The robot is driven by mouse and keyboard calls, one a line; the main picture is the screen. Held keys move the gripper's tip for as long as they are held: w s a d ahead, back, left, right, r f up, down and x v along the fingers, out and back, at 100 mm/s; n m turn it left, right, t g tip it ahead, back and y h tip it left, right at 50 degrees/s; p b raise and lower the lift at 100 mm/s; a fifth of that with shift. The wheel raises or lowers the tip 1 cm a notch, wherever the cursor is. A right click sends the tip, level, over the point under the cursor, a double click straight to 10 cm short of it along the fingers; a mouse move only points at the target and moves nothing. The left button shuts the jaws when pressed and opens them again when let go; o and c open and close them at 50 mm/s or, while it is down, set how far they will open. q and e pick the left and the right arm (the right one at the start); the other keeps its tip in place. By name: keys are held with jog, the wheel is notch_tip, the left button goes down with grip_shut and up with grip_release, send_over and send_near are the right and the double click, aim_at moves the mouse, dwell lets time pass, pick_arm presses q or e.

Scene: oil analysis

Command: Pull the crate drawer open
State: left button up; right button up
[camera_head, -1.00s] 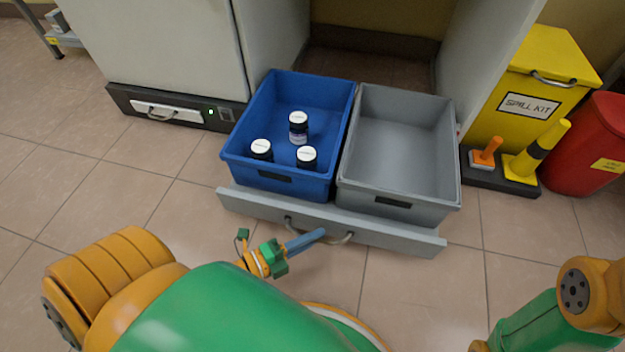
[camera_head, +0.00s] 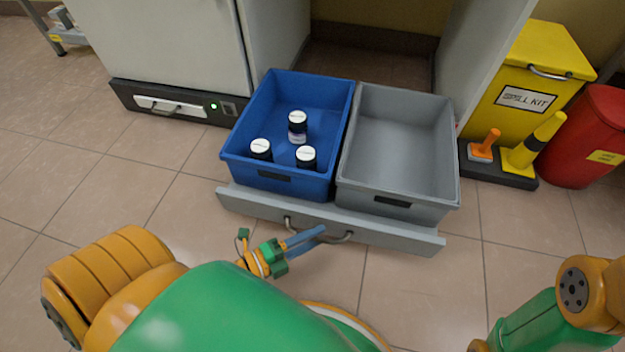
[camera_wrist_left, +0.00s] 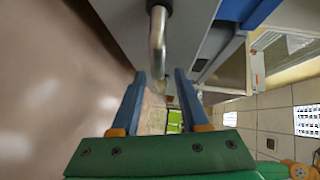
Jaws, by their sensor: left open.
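The grey crate drawer (camera_head: 400,232) stands pulled out of the cabinet. It carries a blue crate (camera_head: 248,165) on the left and a grey crate (camera_head: 440,195) on the right. Its curved metal handle (camera_head: 345,238) is on the front; it also shows in the left wrist view (camera_wrist_left: 158,40). My left gripper (camera_head: 319,233) is open at the handle, its blue fingers overlapping it in the head view. In the left wrist view, the handle bar lines up between the two fingertips (camera_wrist_left: 160,75); I cannot tell whether they touch it. My right gripper is out of view.
Three dark white-capped bottles (camera_head: 298,122) stand in the blue crate; the grey crate is empty. A yellow spill kit bin (camera_head: 545,60), a red bin (camera_head: 580,150) and a dark base with cones (camera_head: 500,172) stand at the right. Tiled floor before the drawer is clear.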

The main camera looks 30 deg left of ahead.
pick_arm(q)
jog(key=p+v, duration=0.2)
jog(key=v, duration=0.5)
jog(key=shift+s, duration=0.1)
